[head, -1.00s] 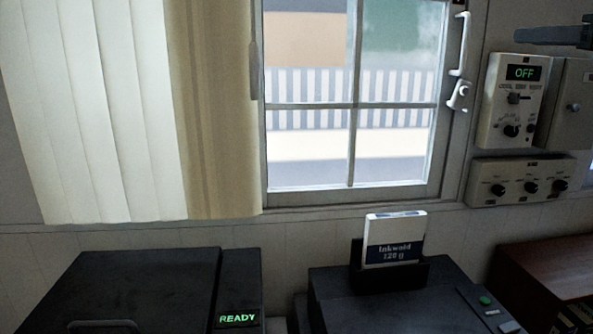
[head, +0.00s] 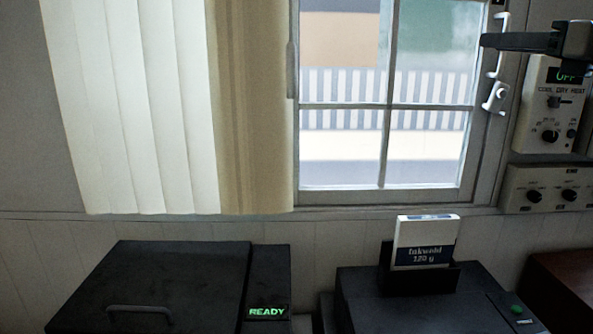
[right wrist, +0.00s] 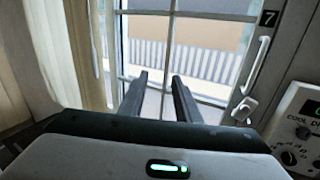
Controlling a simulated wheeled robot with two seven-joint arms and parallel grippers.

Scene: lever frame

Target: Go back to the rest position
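My right gripper (head: 486,41) reaches in from the upper right of the head view, in front of the window's right frame and above the control panel. In the right wrist view its two dark fingers (right wrist: 159,78) stand apart with nothing between them, so it is open and empty. They point toward the window (right wrist: 205,55). My left gripper is not in the frames.
A curtain (head: 140,110) hangs left of the window (head: 345,150). The window handle (head: 495,97) and a control panel (head: 550,115) are near my right gripper. Below stand a black machine reading READY (head: 267,312) and another holding an Inkwold pack (head: 424,243).

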